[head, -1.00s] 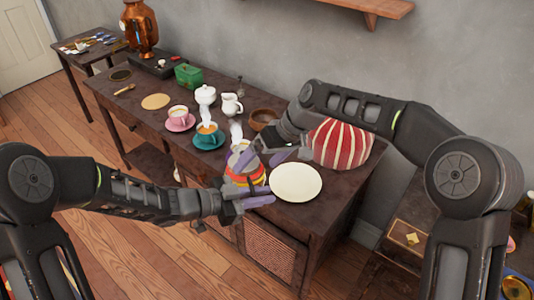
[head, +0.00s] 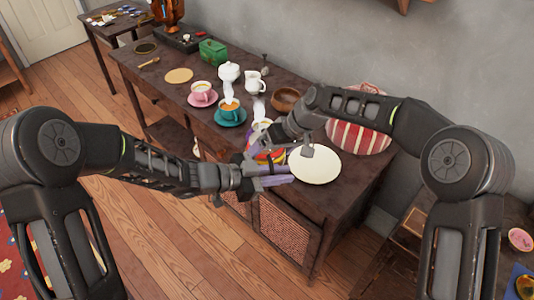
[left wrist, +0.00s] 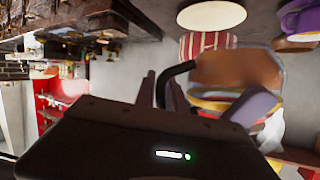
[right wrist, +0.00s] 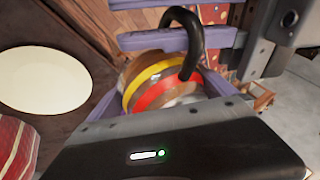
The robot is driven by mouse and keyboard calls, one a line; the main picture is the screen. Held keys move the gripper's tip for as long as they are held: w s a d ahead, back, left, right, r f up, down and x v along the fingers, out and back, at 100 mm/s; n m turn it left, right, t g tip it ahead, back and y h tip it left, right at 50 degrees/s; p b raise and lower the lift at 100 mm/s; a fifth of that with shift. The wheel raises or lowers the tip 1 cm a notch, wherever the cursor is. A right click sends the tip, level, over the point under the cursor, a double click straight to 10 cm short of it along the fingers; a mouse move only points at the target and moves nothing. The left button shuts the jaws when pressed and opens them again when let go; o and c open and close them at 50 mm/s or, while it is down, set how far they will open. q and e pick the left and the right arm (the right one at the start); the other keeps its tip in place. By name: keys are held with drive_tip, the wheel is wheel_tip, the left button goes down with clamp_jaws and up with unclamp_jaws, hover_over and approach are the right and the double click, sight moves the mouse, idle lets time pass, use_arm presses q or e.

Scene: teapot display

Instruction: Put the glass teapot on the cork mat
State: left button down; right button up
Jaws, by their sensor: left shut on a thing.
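The glass teapot (head: 269,155), with red and yellow bands and a black handle, is near the table's front edge, partly hidden by my grippers. My left gripper (head: 264,182) is shut on its handle; the handle shows between its fingers in the left wrist view (left wrist: 176,72). My right gripper (right wrist: 165,95) has its purple fingers spread on both sides of the teapot body (right wrist: 160,80); whether they press on it I cannot tell. The cork mat (head: 178,76), a bare tan disc, lies farther left on the table.
A pink cup (head: 203,90) and a teal cup (head: 230,108) on saucers stand between teapot and mat. A white pot (head: 228,72), creamer (head: 256,82) and wooden bowl (head: 286,99) are behind.

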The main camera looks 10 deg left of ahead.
use_arm(q)
drive_tip(key=shift+r, duration=0.1)
use_arm(e)
drive_tip(key=c, duration=1.3)
use_arm(q)
drive_tip(key=c, duration=1.7)
unclamp_jaws()
use_arm(e)
drive_tip(key=shift+r, duration=0.15)
drive_tip(key=shift+c, duration=0.2)
use_arm(q)
drive_tip(key=o, duration=0.4)
drive_tip(key=shift+a+r, duration=0.1)
use_arm(e)
drive_tip(key=shift+s, duration=0.1)
use_arm(q)
drive_tip(key=v, duration=1.1)
drive_tip(key=shift+s+a, duration=0.25)
drive_tip(key=shift+a, duration=0.05)
